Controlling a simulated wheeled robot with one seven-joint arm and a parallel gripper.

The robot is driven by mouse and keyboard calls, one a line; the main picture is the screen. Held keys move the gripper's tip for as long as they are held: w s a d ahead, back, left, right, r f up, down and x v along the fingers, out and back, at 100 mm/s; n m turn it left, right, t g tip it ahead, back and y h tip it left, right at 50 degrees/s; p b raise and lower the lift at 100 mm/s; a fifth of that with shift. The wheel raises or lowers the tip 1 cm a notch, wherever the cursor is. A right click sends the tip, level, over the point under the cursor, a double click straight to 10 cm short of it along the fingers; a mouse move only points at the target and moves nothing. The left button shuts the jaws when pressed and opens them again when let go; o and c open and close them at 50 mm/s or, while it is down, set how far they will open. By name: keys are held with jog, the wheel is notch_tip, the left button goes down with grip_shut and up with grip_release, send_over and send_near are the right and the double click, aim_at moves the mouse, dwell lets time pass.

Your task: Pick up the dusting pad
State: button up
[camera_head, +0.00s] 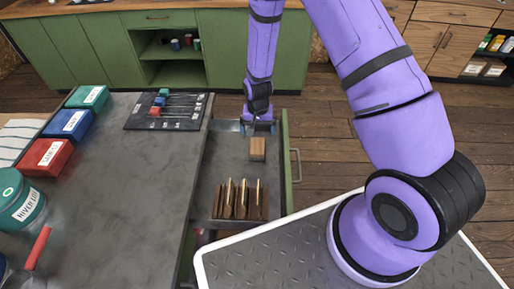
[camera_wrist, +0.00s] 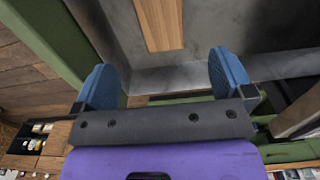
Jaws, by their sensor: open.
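A small wooden-topped block (camera_head: 257,148), which looks like the dusting pad, lies in the open grey drawer (camera_head: 228,168) near its far end. In the wrist view its wooden face (camera_wrist: 160,22) shows at the top, ahead of the gap between the fingers. My gripper (camera_head: 258,128) is at the far end of the drawer, just beyond the block. Its blue fingers are apart with nothing between them; they also show in the wrist view (camera_wrist: 165,80). The block's underside is hidden.
A wooden rack (camera_head: 240,212) with several upright pieces stands in the near part of the drawer. The grey counter (camera_head: 130,185) borders the drawer on the left. It holds coloured containers (camera_head: 68,124) and a dark board with small tools (camera_head: 168,110).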

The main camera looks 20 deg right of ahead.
aim_at(257, 146)
jog(key=shift+w+f, duration=0.15)
jog(key=shift+f, duration=5.15)
jog(key=c, duration=1.1)
jog(key=shift+r, duration=0.1)
notch_tip(257, 146, up, 10)
jog(key=shift+f, duration=0.1)
